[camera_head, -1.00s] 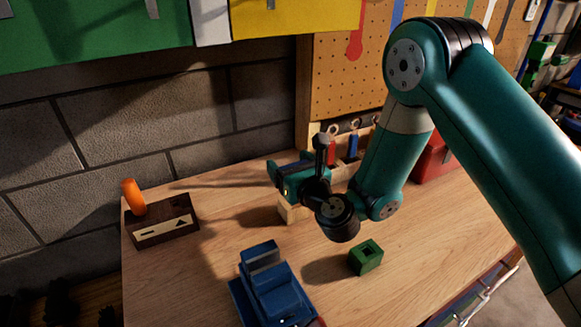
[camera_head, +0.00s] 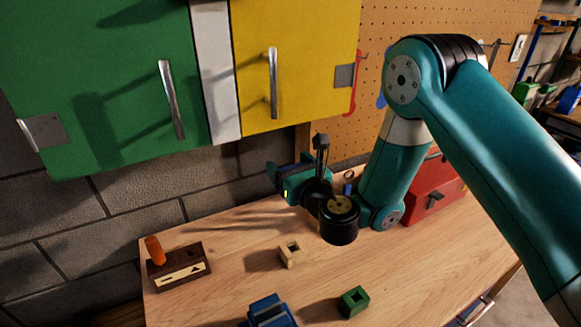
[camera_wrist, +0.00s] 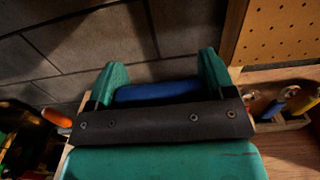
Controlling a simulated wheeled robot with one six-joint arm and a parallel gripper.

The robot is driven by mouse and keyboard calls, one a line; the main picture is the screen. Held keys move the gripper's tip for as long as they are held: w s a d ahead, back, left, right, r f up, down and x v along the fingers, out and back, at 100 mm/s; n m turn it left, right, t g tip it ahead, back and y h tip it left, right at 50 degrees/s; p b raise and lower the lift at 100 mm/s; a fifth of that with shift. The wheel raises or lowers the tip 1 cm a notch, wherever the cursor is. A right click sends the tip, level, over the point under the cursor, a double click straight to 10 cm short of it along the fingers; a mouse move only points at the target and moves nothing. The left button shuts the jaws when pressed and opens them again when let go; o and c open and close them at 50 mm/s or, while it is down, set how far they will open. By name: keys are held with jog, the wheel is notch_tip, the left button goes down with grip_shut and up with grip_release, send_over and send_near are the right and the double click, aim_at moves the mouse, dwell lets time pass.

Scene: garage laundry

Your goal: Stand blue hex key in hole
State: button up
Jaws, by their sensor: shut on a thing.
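My gripper (camera_head: 278,173) is up above the back of the wooden workbench. In the wrist view, the gripper (camera_wrist: 160,80) has its two teal fingers on either side of a blue bar, the blue hex key (camera_wrist: 158,92); most of it is hidden behind the dark palm plate. A beige block (camera_head: 290,260) with a square hole in its top stands on the bench below the gripper, apart from it. A green block (camera_head: 354,303) with a square hole stands nearer, to the right. The frames do not show which hole is meant.
A dark brown block (camera_head: 182,277) with an orange handle (camera_head: 155,250) stands at the bench's left. A blue object (camera_head: 268,312) is at the front. A red toolbox (camera_head: 432,195) is at the right. A tool rack (camera_wrist: 295,122) stands by the pegboard; cabinets hang above.

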jog(key=shift+r+p, duration=2.55)
jog(key=shift+r, duration=0.25)
